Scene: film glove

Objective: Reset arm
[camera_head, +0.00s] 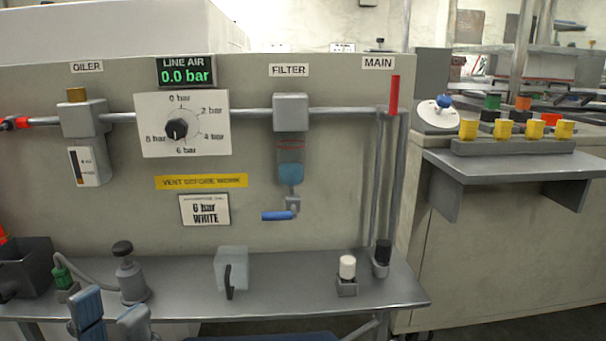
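My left gripper (110,307) shows at the bottom left, at the front edge of the grey bench shelf (195,287). Its two blue-padded fingers stand apart with nothing visible between them, in front of a dark-knobbed grey fitting (131,275). The rest of the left arm is cut off by the lower edge. My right gripper is not in view.
A panel behind the shelf carries a pressure dial (180,126), a 0.0 bar display (187,72), a filter (290,157) and an upright red MAIN handle (394,95). A clear box (232,264) and white-topped bottle (347,275) stand on the shelf.

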